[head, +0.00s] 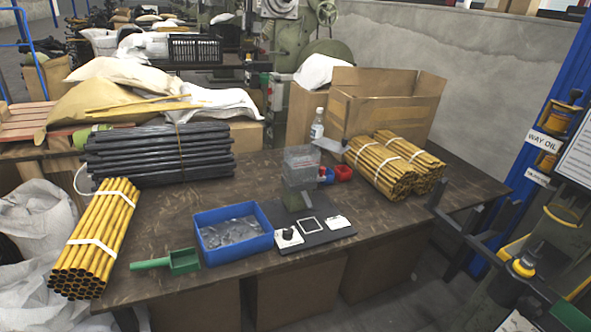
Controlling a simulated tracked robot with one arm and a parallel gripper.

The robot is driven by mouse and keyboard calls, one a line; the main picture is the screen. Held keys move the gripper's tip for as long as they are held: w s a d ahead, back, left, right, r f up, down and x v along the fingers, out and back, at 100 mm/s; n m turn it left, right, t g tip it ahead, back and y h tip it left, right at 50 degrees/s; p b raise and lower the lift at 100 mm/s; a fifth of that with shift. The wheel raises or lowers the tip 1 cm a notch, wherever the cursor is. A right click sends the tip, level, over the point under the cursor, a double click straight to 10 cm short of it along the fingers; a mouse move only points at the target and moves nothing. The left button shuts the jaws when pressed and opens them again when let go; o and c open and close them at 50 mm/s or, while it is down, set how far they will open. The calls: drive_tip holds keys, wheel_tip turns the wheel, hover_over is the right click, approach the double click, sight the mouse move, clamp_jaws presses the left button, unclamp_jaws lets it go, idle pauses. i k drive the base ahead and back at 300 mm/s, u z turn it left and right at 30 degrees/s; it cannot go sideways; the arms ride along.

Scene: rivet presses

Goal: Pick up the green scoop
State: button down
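The green scoop (184,261) lies on the dark wooden table at its front left. Its open box-shaped head is at the right and its straight handle points left. It sits between a bundle of yellow tubes and a blue tray, just apart from the tray. My gripper (457,204) is at the right side of the view, beyond the table's right front edge. Its dark fingers look apart, with nothing seen between them. It is far to the right of the scoop.
The blue tray (233,233) holds clear bags. A black-based device (315,235) stands right of it. Bare tabletop lies behind the scoop.

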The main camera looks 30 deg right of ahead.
sight(186, 261)
drive_tip(key=u, duration=0.3)
drive_tip(key=i, duration=1.35)
drive_tip(key=z, duration=0.3)
